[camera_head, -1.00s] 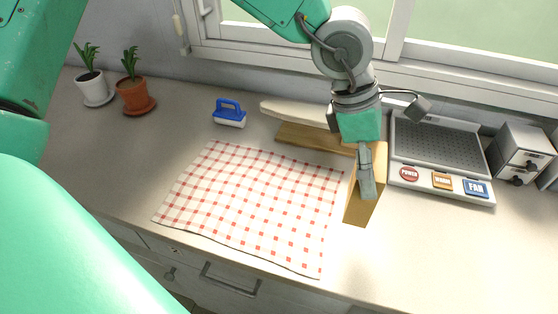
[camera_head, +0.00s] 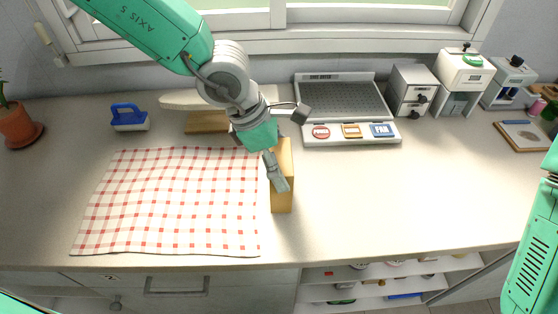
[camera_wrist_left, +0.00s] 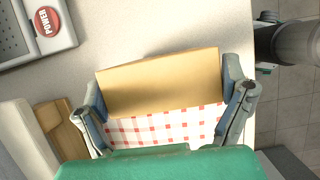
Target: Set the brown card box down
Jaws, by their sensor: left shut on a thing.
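The brown card box (camera_head: 283,195) is a tall, narrow tan box, held upright just right of the red-checked cloth in the head view. I cannot tell whether its base touches the counter. My left gripper (camera_head: 277,172) comes down over it from above and is shut on it. In the left wrist view the box's flat face (camera_wrist_left: 160,82) spans between the two fingers of the gripper (camera_wrist_left: 162,100), one finger at each end. My right gripper is out of view; only a green part of my right arm shows at the right edge.
The checked cloth (camera_head: 170,203) lies left of the box. A grey panel with POWER and FAN buttons (camera_head: 350,132) stands behind. A wooden board (camera_head: 206,122) and blue-handled brush (camera_head: 129,118) lie at the back left. The counter (camera_head: 400,195) right of the box is clear.

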